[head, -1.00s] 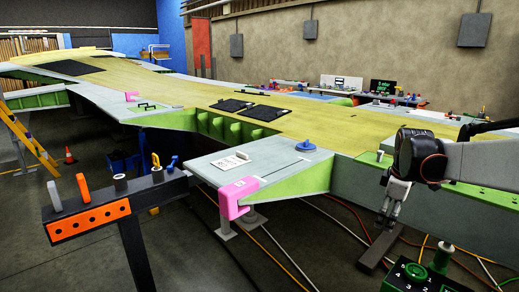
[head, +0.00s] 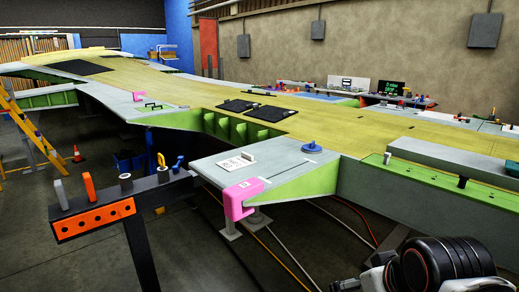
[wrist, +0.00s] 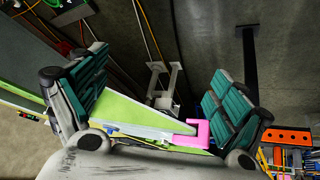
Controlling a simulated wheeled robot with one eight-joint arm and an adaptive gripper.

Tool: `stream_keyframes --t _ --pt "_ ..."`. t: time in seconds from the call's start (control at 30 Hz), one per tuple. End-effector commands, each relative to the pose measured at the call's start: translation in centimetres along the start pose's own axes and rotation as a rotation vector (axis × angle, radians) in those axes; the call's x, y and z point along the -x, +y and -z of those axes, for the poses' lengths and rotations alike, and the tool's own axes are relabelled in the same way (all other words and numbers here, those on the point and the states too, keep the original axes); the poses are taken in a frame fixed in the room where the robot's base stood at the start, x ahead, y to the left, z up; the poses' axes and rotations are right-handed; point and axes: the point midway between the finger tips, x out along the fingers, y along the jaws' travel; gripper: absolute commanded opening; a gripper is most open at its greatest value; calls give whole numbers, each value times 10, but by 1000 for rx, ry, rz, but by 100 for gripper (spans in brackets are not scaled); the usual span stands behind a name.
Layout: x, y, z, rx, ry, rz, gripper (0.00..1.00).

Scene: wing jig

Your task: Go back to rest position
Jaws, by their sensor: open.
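My gripper (wrist: 160,95) shows in the wrist view with its two teal-padded fingers spread wide and nothing between them. Past the fingers lie the wing's green edge (wrist: 125,112) and a pink clamp-like block (wrist: 203,133), both apart from the pads as far as I can tell. In the head view only a black-and-grey part of my arm shows at the bottom right; the fingertips are out of that picture. The wing (head: 345,127) has a yellow-green top, and the pink block (head: 242,198) sits on the near corner of its grey panel.
A dark stand (head: 160,195) with an orange perforated block (head: 95,219) and several upright tools is at the left front. A blue knob-like piece (head: 309,146) sits on the grey panel. A yellow ladder (head: 30,130) stands far left. Cables cross the floor below the wing.

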Motion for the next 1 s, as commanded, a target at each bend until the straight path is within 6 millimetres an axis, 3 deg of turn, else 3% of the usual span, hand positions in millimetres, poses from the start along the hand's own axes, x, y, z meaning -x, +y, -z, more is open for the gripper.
stream_keyframes --t 0.1,0.23,1.0 --pt "0 -7 -22 -88 18 3 90" --pt "0 -10 -32 -139 26 6 90" --pt "0 -10 -33 -146 27 6 90"
